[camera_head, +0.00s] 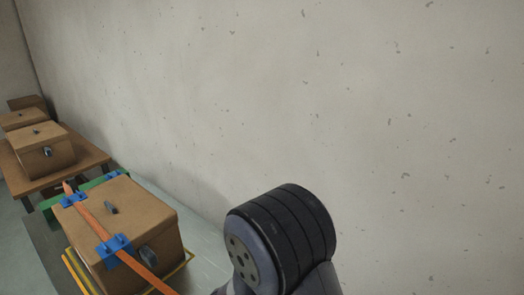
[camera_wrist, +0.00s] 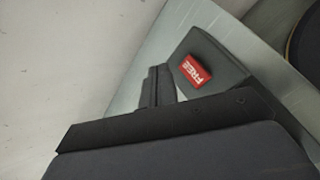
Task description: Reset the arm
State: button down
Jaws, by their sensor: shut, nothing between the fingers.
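My arm shows in the head view as a large dark rounded joint (camera_head: 282,238) at the bottom, right of the middle; its gripper end is out of that view. In the wrist view the dark body of my gripper fills the lower part. Two narrow dark fingers of my gripper (camera_wrist: 158,86) show above it, close together, with nothing visible between them. The fingers are partly hidden by the gripper body.
A brown box (camera_head: 140,214) with blue clips and an orange strap stands at lower left. Another brown box (camera_head: 42,150) stands on a wooden table behind it. A plain wall (camera_head: 370,110) rises behind.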

jog(key=shift+f+b, duration=0.4)
jog(key=shift+f, duration=0.5)
jog(key=b, duration=0.3)
jog(key=shift+s+a+f, duration=0.1)
jog(key=shift+s+f, duration=0.1)
jog(key=shift+f, duration=0.2)
jog(key=shift+r+p, duration=0.6)
jog(key=p, duration=0.3)
jog(key=shift+w+r, duration=0.2)
jog(key=shift+r, duration=0.2)
